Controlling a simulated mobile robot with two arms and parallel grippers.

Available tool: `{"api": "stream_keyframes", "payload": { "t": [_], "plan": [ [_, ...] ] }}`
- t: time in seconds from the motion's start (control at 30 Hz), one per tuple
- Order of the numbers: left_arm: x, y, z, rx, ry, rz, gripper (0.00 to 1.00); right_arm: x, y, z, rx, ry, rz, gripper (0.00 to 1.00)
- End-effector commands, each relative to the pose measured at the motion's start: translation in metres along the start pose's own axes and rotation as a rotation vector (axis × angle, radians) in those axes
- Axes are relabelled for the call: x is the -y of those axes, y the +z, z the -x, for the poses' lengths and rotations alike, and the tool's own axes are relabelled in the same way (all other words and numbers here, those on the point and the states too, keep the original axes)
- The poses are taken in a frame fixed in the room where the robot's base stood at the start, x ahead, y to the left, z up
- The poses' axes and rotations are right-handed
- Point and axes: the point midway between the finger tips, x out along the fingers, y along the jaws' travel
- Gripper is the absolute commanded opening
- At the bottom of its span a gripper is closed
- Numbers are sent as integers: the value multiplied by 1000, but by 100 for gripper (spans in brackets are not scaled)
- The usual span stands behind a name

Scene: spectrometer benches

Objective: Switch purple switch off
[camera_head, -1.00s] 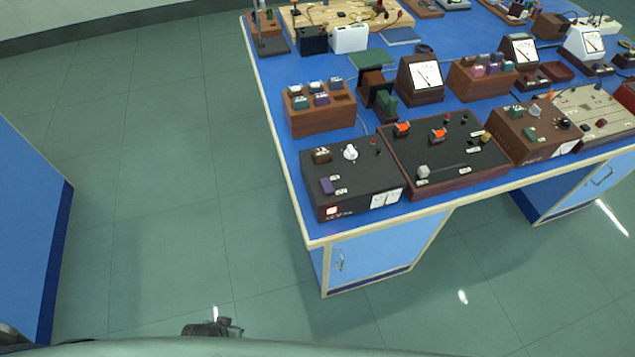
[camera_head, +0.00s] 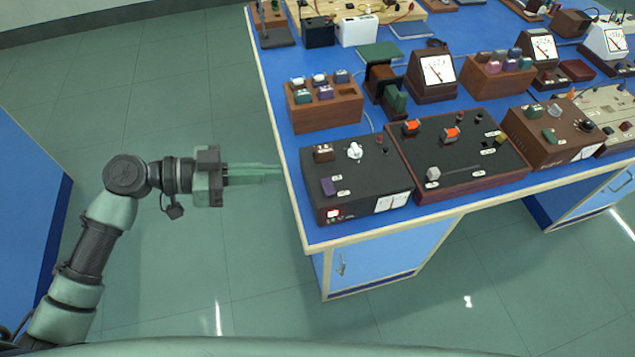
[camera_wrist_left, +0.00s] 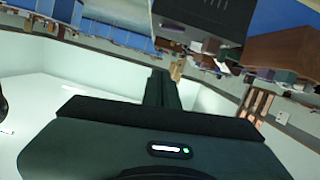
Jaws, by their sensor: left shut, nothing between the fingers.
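The purple switch (camera_head: 328,187) is on the front left of the top of a black box (camera_head: 365,170) at the near left corner of the bench. A red lit button (camera_head: 333,213) shows on the box's front. My left gripper (camera_head: 276,171) is shut and empty. Its fingertips are by the bench's left edge, left of the black box and apart from the switch. My right gripper is not in view.
The blue bench (camera_head: 265,75) carries a wooden block with small pieces (camera_head: 325,112) behind the black box. A wider panel with orange switches (camera_head: 470,165) stands right beside the box. Open floor (camera_head: 220,270) lies left of the bench.

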Motion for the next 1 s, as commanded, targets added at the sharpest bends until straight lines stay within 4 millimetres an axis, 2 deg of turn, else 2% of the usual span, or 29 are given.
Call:
{"api": "stream_keyframes", "payload": {
  "t": [0.37,0.47,0.87,1.0],
  "plan": [
    [1,-1,-6,-1,-3,4,0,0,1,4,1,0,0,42],
    [1,-3,-19,-3,-3,5,0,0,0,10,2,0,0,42],
    [0,-4,-102,-2,-2,6,0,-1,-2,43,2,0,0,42],
    [1,21,-106,1,-4,10,0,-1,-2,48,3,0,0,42]
  ]
}}
